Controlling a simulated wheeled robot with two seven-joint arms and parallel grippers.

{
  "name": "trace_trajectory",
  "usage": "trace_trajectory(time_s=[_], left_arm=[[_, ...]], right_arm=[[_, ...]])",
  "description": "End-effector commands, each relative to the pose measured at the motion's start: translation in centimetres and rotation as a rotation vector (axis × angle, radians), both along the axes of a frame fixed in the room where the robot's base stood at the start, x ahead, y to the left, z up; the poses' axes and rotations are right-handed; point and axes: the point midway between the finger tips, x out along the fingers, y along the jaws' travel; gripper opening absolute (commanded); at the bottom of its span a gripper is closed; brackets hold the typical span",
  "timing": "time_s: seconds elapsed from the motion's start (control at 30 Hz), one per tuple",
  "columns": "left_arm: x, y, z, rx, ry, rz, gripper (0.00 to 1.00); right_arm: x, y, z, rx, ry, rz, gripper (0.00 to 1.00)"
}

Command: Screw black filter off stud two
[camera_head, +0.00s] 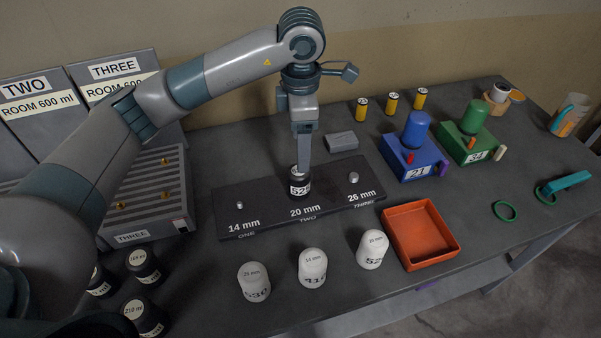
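The black filter (299,184) with a white label stands upright at stud two, the 20 mm place in the middle of the dark stud plate (262,217). It hides the stud under it. My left gripper (302,166) points straight down with its fingers at the top of the filter. The fingers are seen edge-on, so I cannot tell whether they are closed on it. Stud one (239,205), marked 14 mm, and stud three (353,178), marked 26 mm, are bare. My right gripper is not in view.
Several white filters (312,268) stand in front of the plate, beside an orange tray (420,234). More black filters (144,266) stand at the lower left. A grey block (341,141) lies behind the plate. Blue (412,155) and green (470,141) boxes stand to the right.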

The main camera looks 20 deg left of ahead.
Motion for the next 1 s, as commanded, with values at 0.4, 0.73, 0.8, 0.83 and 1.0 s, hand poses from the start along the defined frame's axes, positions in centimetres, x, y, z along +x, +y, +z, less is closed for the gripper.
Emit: trace_trajectory(time_s=[0.4, 0.73, 0.8, 0.83, 1.0], left_arm=[[0.0, 0.1, -6.8, 0.001, 0.005, 0.000, 0.68], [0.2, 0.1, -11.0, 0.000, 0.002, 0.000, 0.68], [0.3, 0.1, -11.4, -0.001, 0.002, 0.000, 0.68], [0.3, 0.1, -11.6, 0.001, 0.001, 0.000, 0.68], [0.3, 0.2, -12.0, 0.001, 0.000, -0.001, 0.68]], right_arm=[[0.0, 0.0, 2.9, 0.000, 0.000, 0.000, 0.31], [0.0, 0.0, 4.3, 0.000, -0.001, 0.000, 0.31], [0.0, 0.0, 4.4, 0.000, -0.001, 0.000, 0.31], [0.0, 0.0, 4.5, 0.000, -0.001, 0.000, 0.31], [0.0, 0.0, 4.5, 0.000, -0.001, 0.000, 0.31]])
